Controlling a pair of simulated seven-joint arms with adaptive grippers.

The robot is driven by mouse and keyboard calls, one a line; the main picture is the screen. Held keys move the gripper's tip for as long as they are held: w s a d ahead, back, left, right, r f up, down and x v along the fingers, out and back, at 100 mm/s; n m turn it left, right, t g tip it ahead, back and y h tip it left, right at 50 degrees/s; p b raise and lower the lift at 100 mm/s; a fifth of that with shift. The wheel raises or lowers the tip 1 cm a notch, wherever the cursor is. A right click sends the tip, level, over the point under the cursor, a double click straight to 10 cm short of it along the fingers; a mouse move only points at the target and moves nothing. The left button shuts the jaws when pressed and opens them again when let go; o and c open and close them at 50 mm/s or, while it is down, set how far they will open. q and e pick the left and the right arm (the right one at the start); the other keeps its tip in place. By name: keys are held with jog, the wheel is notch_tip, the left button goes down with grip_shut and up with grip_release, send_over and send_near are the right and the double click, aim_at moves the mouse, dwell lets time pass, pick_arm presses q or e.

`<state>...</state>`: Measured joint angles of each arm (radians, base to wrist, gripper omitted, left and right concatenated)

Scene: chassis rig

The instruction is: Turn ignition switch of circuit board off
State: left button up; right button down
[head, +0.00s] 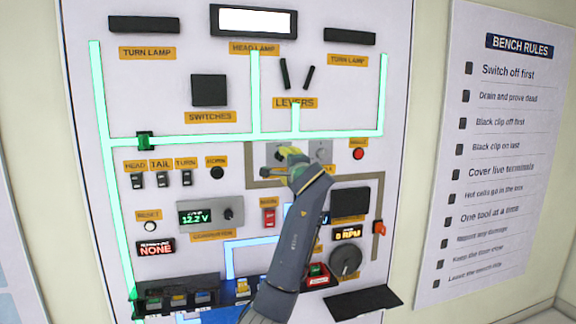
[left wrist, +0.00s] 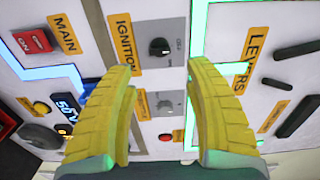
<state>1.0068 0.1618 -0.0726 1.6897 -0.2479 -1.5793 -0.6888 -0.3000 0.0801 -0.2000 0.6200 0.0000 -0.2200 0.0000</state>
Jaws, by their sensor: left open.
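The circuit board (head: 220,60) is a pale upright panel with glowing green and blue lines. In the left wrist view, the ignition switch (left wrist: 159,47) is a small dark knob on a grey plate beside the orange IGNITION label (left wrist: 125,43). In the head view my left gripper covers most of the ignition plate and its label. My left gripper (head: 284,163) is in front of the panel's middle. Its yellow fingers (left wrist: 162,72) are spread apart in the left wrist view, with the knob just beyond and between their tips, and nothing between them. Contact with the knob does not show. My right gripper is not in view.
A second plate with a grey knob (left wrist: 166,104) lies beside the ignition plate. The red MAIN switch (head: 269,217) is below, and two black levers (head: 296,75) are above. A red button (head: 358,154) is to the right. A rules poster (head: 497,150) hangs further right.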

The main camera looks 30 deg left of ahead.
pick_arm(q)
jog(key=shift+s+d, duration=0.4)
jog(key=shift+s, duration=0.05)
